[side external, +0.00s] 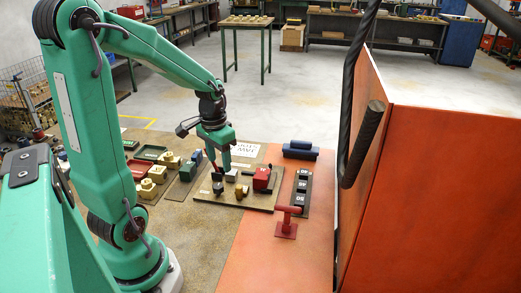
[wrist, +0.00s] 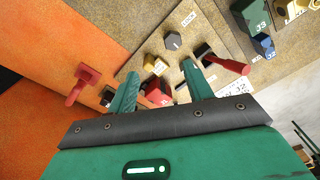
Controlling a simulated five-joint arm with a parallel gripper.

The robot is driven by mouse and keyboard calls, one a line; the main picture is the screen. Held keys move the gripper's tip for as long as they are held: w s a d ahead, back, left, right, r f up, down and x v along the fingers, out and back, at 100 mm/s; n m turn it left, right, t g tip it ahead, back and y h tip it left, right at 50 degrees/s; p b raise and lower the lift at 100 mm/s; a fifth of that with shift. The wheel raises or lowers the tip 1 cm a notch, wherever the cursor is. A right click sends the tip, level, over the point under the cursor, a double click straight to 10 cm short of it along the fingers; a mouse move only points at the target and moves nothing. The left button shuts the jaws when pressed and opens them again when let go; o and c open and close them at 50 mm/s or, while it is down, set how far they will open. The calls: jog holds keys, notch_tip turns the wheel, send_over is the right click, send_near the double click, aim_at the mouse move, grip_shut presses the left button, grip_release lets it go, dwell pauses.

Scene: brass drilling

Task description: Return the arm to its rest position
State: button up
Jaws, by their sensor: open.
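My arm is green and reaches out over the work table, bent down at the wrist. My gripper (side external: 221,168) points down over the tan fixture board (side external: 262,204), close above the small parts on it. In the wrist view its two green fingers (wrist: 159,72) stand apart, with nothing held between them. A red block (wrist: 158,92) shows beyond the gap between the fingers. The side view does not show clearly how much height lies between the fingertips and the board.
A red T-handle (side external: 287,222) stands on the orange surface (side external: 310,245). A black numbered strip (side external: 302,192) and a blue part (side external: 300,150) lie near it. Green trays (side external: 150,153) and brass parts (side external: 157,173) lie left. A large orange panel (side external: 440,200) rises at right.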

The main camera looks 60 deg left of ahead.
jog(key=s+d+r+m+t, duration=0.1)
jog(key=s+d+r+t, duration=0.1)
jog(key=d+r, duration=0.3)
jog(key=s+d+r+m+t, duration=0.1)
jog(key=s+d+r+t, duration=0.1)
jog(key=d+r, duration=0.4)
jog(key=s+d, duration=0.1)
jog(key=d, duration=0.3)
jog(key=shift+s+d+t, duration=0.3)
jog(key=shift+t, duration=0.1)
